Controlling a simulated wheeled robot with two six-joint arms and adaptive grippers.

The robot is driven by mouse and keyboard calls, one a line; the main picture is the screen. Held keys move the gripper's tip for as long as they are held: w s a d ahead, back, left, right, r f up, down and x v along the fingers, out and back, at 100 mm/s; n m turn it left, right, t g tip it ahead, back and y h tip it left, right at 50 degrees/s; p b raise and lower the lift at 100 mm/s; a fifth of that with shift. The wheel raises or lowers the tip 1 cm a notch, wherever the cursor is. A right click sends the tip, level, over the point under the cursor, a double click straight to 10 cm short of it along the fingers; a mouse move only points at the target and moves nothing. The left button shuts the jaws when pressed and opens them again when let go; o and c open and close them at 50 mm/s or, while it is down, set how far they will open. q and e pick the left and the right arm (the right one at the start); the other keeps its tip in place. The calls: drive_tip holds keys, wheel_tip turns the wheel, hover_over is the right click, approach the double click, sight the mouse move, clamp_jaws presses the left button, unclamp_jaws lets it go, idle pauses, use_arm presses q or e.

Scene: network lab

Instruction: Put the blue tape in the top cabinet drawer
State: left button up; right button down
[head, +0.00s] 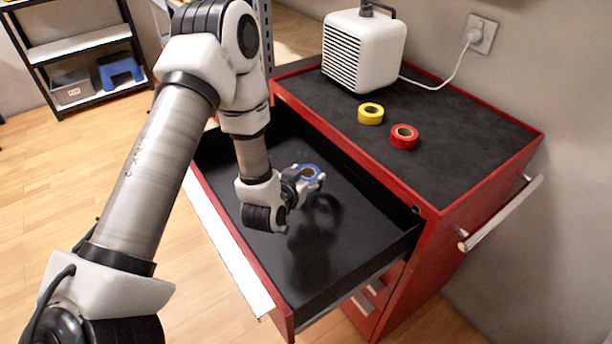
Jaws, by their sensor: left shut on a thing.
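The blue tape (309,171) is a small roll held in my left gripper (311,178), which is shut on it. The gripper and tape are over the open top drawer (330,255) of the red cabinet (440,245), with a dark shadow on the drawer floor below them. The drawer is pulled out to the left and its black inside looks empty. The arm partly covers the drawer's back left part. My right gripper is not in view.
A yellow tape roll (370,113), a red tape roll (404,136) and a white heater-like box (363,50) stand on the black cabinet top (470,140). A cord runs to a wall socket (481,34). A shelf (80,45) stands far left; wooden floor is clear.

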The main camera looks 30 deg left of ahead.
use_arm(q)
drive_tip(key=shift+f+b, duration=0.45)
drive_tip(key=shift+f, duration=0.15)
drive_tip(key=o, duration=1)
drive_tip(key=shift+r+p, duration=0.85)
drive_tip(key=shift+r, duration=0.15)
drive_tip(key=shift+s+f+b, duration=0.1)
drive_tip(key=shift+s+b, duration=0.4)
drive_tip(key=shift+s, duration=0.35)
drive_tip(key=v, duration=0.5)
drive_tip(key=shift+s+d+p, duration=0.15)
drive_tip(key=shift+s+p, duration=0.15)
drive_tip(key=shift+s, duration=0.1)
